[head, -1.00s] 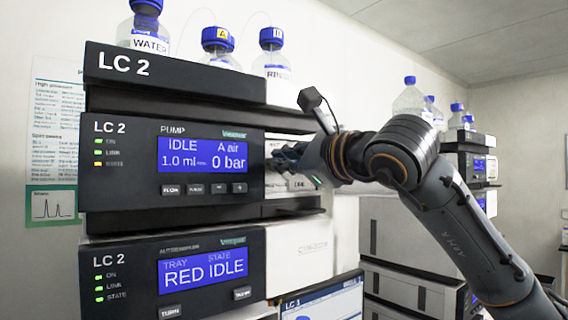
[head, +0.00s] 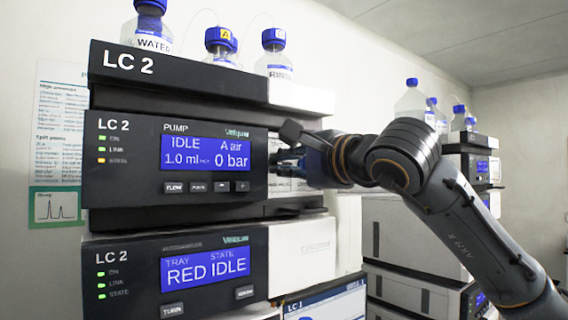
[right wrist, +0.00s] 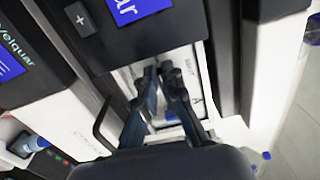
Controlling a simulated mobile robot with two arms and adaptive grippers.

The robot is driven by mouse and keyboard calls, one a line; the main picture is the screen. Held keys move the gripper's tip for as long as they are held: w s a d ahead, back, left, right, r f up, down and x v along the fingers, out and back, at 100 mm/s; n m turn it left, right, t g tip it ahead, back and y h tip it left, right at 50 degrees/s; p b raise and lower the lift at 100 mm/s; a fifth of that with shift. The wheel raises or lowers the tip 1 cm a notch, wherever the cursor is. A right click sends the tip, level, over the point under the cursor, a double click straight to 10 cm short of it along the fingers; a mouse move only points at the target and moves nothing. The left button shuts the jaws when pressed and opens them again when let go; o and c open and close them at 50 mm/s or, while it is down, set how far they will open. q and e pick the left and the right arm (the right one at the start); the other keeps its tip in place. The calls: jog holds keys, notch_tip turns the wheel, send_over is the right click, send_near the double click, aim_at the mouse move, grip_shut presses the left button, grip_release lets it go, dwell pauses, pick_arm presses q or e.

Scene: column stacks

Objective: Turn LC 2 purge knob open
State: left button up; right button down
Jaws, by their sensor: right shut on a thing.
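The LC 2 pump module (head: 130,182) has a black front. Its blue display (head: 207,154) reads IDLE, 1.0 ml, A air, 0 bar. My right gripper (head: 284,161) reaches in from the right to the light panel in the recess beside the black front. In the right wrist view its two dark fingers (right wrist: 163,74) are drawn close together at this panel (right wrist: 190,60). They are shut on the purge knob, which the fingers hide almost wholly, so its angle cannot be read. My left gripper is not in view.
The LC 2 autosampler (head: 130,268) sits below the pump, its display reading RED IDLE. Blue-capped bottles (head: 147,30) stand on top of the stack. An LC 1 screen (head: 325,303) is at the bottom. More instruments (head: 410,245) stand at the right behind my arm.

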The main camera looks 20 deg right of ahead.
jog(key=shift+f, duration=0.1)
dwell(0.3)
jog(key=c, duration=1.5)
grip_release()
jog(key=shift+o, duration=0.2)
jog(key=v, duration=1.2)
jog(key=shift+a, duration=0.1)
